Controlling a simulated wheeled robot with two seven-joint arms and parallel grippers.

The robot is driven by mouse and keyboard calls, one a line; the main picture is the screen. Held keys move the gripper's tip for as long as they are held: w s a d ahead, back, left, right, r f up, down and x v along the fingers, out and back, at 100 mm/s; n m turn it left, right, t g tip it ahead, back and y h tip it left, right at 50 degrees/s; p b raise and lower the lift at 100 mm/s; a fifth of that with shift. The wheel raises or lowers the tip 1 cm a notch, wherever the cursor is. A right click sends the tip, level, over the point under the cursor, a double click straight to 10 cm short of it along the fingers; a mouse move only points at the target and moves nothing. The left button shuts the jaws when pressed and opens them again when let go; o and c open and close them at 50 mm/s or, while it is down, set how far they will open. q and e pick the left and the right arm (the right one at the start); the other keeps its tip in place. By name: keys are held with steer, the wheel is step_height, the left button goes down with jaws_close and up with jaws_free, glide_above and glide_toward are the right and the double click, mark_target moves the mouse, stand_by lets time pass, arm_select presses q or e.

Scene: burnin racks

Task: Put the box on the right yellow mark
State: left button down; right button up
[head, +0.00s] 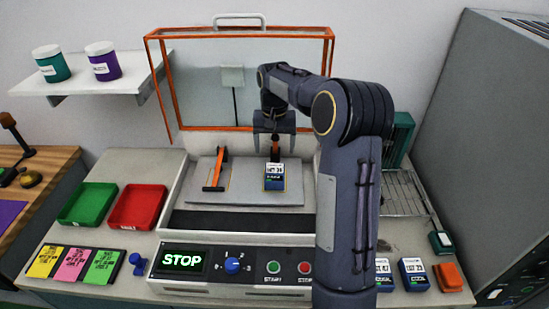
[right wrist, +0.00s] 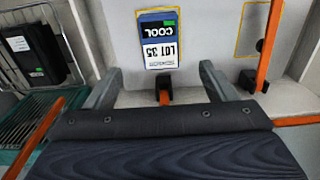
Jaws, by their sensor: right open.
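The box (head: 274,177) is blue with a white label. It lies on the right part of the grey plate (head: 238,190); its label reads "LOT 35 COOL" in the right wrist view (right wrist: 157,42). A thin yellow line (right wrist: 141,10) shows along its edge there, so it appears to lie on the right yellow mark; most of that mark is hidden. The left yellow mark (right wrist: 243,28) is empty of any box. My right gripper (head: 275,130) is open behind the box, its fingers (right wrist: 160,82) apart and not touching it. My left gripper is not in view.
Orange clamps stand at the left mark (head: 215,170) and behind the box (right wrist: 165,97). An orange-framed clear lid (head: 160,90) stands raised behind. Green (head: 88,204) and red (head: 138,207) trays are left. More boxes (head: 413,274) lie front right. A tall grey cabinet (head: 490,140) bounds the right.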

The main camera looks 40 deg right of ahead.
steer(key=s+a+r+n+t+y, duration=0.25)
steer(key=s+a+r, duration=0.45)
steer(key=s+a, duration=0.4)
steer(key=s+a+f+n+t, duration=0.1)
steer(key=s+a+f+n, duration=0.1)
steer(key=s+a, duration=0.3)
steer(key=s+a+f+n+t+y, duration=0.1)
steer(key=s+a+f+n+t, duration=0.1)
steer(key=s+a, duration=0.4)
steer(key=s, duration=0.5)
steer(key=shift+f, duration=0.4)
steer(key=shift+s+d, duration=0.1)
